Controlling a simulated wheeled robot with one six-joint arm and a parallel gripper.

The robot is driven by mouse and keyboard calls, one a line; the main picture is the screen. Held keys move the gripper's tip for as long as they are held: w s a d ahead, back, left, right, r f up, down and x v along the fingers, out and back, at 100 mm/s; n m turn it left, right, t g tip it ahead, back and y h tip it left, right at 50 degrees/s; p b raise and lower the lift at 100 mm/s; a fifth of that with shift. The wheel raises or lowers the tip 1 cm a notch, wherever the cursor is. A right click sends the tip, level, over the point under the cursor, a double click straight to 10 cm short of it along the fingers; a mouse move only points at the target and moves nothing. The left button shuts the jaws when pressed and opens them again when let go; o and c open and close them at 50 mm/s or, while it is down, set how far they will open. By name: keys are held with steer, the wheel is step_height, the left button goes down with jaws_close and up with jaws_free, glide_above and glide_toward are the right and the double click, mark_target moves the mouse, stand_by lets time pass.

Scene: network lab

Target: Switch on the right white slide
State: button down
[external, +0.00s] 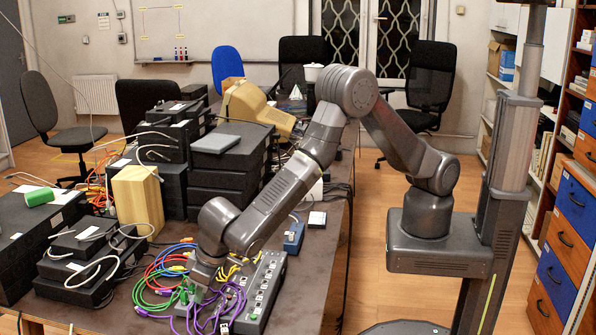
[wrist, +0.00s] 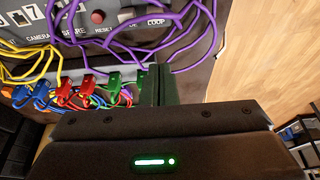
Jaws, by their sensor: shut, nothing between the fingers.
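The grey control panel (external: 262,285) lies on the table with a row of small pale controls along its top. In the wrist view the panel (wrist: 75,18) shows dark number windows, a round red button (wrist: 98,16) and printed labels. I cannot make out which control is the right white slide; the purple cables and the picture edge cover part of the panel. My gripper (external: 187,303) points down just left of the panel, among the cables. In the wrist view my gripper (wrist: 160,84) is shut and empty, its fingertips beside a strip of coloured plugs.
Purple cables (wrist: 185,40) loop over the panel and around my fingers. Red, green and blue plugs (wrist: 88,84) stand in a row beside them. Black boxes (external: 230,165), a wooden block (external: 138,200) and a beige monitor (external: 258,108) stand farther back.

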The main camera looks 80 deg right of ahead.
mark_target(222, 309)
steer(key=shift+x, duration=0.85)
steer(key=shift+s+f+p, duration=0.15)
steer(key=shift+s+p, duration=0.55)
steer(key=shift+s, duration=1.25)
steer(key=shift+s+f+b, duration=0.2)
steer(key=shift+s+b, duration=0.2)
steer(key=shift+b, duration=0.4)
steer(key=shift+s+r+b, duration=0.1)
steer(key=shift+s+b, duration=0.6)
steer(key=shift+b, duration=0.25)
